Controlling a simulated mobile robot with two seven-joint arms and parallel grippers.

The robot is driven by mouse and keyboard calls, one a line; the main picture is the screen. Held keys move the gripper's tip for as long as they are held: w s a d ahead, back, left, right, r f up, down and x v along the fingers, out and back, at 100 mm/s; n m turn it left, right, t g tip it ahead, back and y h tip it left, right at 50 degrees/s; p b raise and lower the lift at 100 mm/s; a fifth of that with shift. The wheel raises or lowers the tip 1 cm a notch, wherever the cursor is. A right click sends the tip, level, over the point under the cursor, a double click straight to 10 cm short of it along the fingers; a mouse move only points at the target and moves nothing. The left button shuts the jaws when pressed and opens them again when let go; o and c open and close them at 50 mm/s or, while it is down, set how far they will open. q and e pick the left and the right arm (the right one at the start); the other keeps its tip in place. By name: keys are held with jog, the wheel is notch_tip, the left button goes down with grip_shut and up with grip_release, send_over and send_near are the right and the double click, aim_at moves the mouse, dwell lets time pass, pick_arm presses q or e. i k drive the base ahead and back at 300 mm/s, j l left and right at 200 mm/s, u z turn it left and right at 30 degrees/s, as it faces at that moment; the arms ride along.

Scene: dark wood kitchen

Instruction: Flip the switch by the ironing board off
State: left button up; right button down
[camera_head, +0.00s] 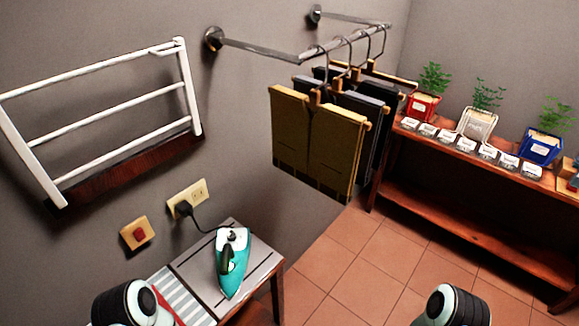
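The switch (139,233) is a tan square plate with a red rocker or button, mounted on the grey wall at the lower left. I cannot tell its on or off position. The ironing board (261,256) stands below and to the right of it, with a grey top and a striped cloth (181,295) on its near part. A teal iron (232,267) rests on the board. Parts of my two arms show at the bottom edge, left and right. Neither gripper is in view, and nothing of mine touches the switch.
A wall outlet (200,191) with a black plug (184,208) and cord sits right of the switch. A white rack (110,107) hangs above. Trousers (318,140) hang from a rail (262,47). A wooden shelf (480,228) with plants stands right. The tiled floor (350,262) between is clear.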

aim_at(139, 234)
jog(key=u, duration=1.4)
